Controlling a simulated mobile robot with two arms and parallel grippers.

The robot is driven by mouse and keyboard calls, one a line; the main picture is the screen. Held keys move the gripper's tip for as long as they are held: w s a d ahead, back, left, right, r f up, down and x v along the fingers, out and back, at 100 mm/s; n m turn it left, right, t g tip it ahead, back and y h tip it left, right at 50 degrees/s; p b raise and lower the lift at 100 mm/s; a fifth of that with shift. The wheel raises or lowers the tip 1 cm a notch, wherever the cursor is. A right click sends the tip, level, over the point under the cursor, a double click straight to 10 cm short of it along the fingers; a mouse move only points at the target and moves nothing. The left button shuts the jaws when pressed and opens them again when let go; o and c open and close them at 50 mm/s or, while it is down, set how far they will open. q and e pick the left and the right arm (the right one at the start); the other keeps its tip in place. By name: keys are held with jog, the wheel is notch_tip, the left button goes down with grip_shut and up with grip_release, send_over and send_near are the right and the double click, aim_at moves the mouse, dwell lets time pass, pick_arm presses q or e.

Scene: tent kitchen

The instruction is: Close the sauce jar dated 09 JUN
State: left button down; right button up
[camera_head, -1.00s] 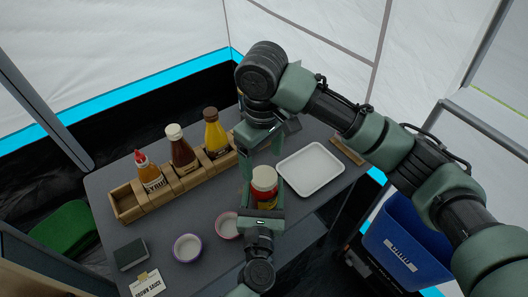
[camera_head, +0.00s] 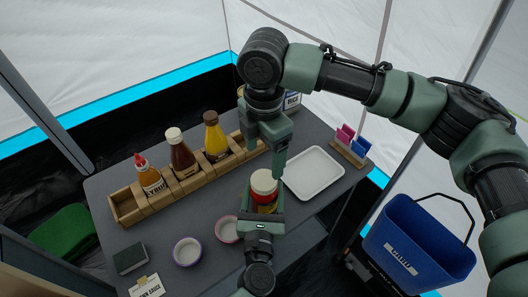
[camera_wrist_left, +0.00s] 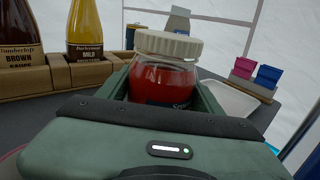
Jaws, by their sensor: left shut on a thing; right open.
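A glass jar of red sauce (camera_head: 267,207) stands upright between the fingers of my left gripper (camera_head: 264,203), which is shut on it. The jar (camera_wrist_left: 163,82) fills the middle of the left wrist view, its lower part hidden by my gripper. A cream ribbed lid (camera_wrist_left: 168,45) sits level on top; it also shows in the head view (camera_head: 264,178). I cannot tell how tight it is. The jar's label is mostly hidden and no date is readable. My right gripper (camera_head: 264,160) is open and empty just above and behind the lid.
A wooden rack (camera_head: 128,204) with several bottles stands at left on the grey table. A white tray (camera_head: 314,172) is right of the jar. Two small bowls (camera_head: 187,250) (camera_head: 228,229) are at front left. A blue bin (camera_head: 415,250) is at lower right.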

aim_at(264, 179)
jog(key=shift+f, duration=0.1)
jog(key=shift+f, duration=3.9)
jog(key=c, duration=1.5)
jog(key=o, duration=1.6)
jog(key=shift+o, duration=0.2)
notch_tip(264, 179, up, 12)
